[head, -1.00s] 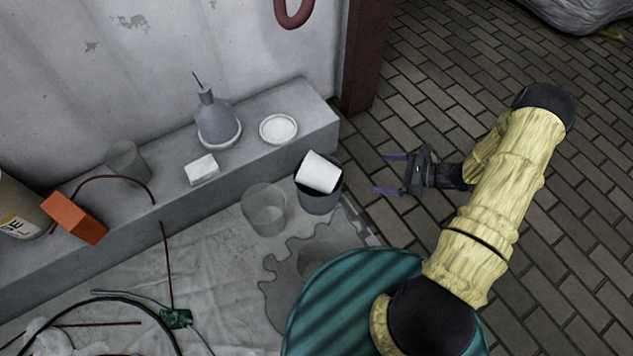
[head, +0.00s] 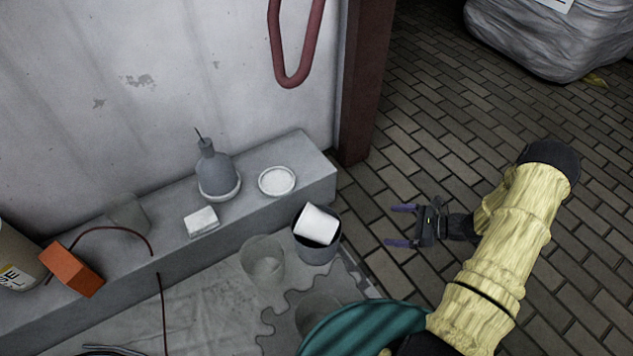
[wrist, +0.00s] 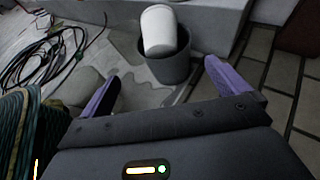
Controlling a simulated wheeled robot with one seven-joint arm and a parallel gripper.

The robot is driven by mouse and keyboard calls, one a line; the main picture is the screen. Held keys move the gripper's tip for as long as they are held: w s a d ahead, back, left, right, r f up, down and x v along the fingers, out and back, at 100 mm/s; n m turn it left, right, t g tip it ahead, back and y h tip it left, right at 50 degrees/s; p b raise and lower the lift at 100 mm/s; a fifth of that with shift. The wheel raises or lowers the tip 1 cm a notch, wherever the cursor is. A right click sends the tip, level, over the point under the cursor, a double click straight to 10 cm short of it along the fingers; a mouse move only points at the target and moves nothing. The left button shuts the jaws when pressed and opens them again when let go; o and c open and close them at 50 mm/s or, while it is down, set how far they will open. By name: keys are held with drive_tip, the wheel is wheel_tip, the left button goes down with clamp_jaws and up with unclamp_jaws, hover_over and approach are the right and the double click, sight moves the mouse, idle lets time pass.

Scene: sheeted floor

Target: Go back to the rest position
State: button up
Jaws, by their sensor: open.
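My gripper (head: 402,225) is open and empty over the brick floor, to the right of a dark grey bucket (head: 318,252). Its purple fingers are wide apart, with nothing between them in the head view. A white cylindrical container (head: 316,224) leans tilted in the bucket's mouth. In the wrist view, my gripper (wrist: 160,90) shows both fingers spread. The bucket (wrist: 170,68) and the white container (wrist: 158,30) stand beyond the fingertips, apart from them.
A grey ledge (head: 285,205) along the wall holds a bottle (head: 215,170), a white dish (head: 277,181), a white block (head: 201,221) and an orange block (head: 72,270). A clear cup (head: 263,260) stands left of the bucket. Brick floor (head: 430,120) is open behind my gripper.

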drive_tip(key=s+a+r+n+h+p, duration=0.2)
drive_tip(key=s+r+n+h+p, duration=0.35)
drive_tip(key=r, duration=0.75)
drive_tip(key=s+a+r+n+g+h+p, duration=0.1)
drive_tip(key=s+a+r+n+h+p, duration=0.15)
drive_tip(key=r+n, duration=0.8)
drive_tip(key=s+a+r+n+h+p, duration=0.2)
drive_tip(key=s+r+n+h+p, duration=0.3)
drive_tip(key=r, duration=1)
drive_tip(key=w+p+v, duration=0.3)
drive_tip(key=p+v, duration=0.9)
drive_tip(key=w+r+p+v, duration=0.1)
drive_tip(key=w+p+v, duration=0.2)
drive_tip(key=p+v, duration=0.9)
drive_tip(key=w+r+p+v, duration=0.1)
drive_tip(key=w+p+v, duration=0.1)
drive_tip(key=p+v, duration=1)
drive_tip(key=shift+w+d+r+n+p, duration=0.15)
drive_tip(key=shift+w+r+n+p, duration=0.3)
drive_tip(key=shift+p, duration=0.45)
drive_tip(key=shift+w+f, duration=0.1)
